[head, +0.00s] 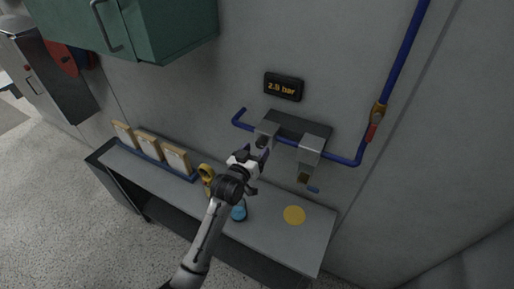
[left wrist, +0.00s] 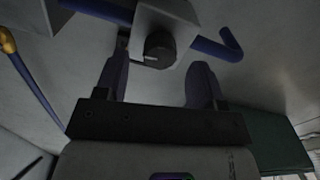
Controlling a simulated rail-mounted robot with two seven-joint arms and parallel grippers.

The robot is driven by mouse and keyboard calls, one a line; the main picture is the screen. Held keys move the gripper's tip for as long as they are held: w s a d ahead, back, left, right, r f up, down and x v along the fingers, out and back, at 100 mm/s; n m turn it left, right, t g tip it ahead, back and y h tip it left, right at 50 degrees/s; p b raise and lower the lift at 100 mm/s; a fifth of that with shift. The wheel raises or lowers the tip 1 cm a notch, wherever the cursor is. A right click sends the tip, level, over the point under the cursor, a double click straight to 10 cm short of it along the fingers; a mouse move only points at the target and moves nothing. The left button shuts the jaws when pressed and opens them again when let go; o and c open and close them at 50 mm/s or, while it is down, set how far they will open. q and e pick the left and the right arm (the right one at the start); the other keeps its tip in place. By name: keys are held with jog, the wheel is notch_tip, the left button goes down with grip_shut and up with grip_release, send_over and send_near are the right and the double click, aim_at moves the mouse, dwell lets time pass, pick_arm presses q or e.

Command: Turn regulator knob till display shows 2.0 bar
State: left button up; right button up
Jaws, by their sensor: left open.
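The display (head: 283,87) on the wall shows orange digits, "2." and a blurred last digit, then "bar". The regulator (head: 268,129) is a grey box on the blue pipe, below the display. Its dark round knob (left wrist: 160,49) with a white mark faces the left wrist camera. My left gripper (head: 257,154) is just below and in front of the box. In the left wrist view the gripper (left wrist: 158,70) is open and its two fingers stand apart on either side of the knob. I cannot tell whether they touch it. My right gripper is not in view.
A second grey box (head: 311,145) sits close to the right on the pipe. A red and yellow valve (head: 376,123) is farther right. The bench (head: 270,232) below carries a blue bottle (head: 239,211), a yellow object (head: 207,178) and boxes (head: 176,157). A green cabinet (head: 165,28) hangs upper left.

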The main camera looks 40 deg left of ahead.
pick_arm(q)
jog(key=shift+w+a, duration=0.15)
jog(key=shift+w, duration=0.5)
jog(key=shift+c, duration=0.4)
jog(key=c, duration=0.8)
jog(key=shift+r+n+p, duration=0.2)
jog(key=shift+n+p, duration=0.6)
jog(key=shift+p, duration=0.1)
jog(key=shift+c, duration=0.2)
jog(key=shift+f+n+p, duration=0.15)
jog(key=shift+n+p, duration=0.15)
jog(key=shift+n, duration=0.4)
jog(key=shift+f, duration=0.1)
jog(key=o, duration=0.9)
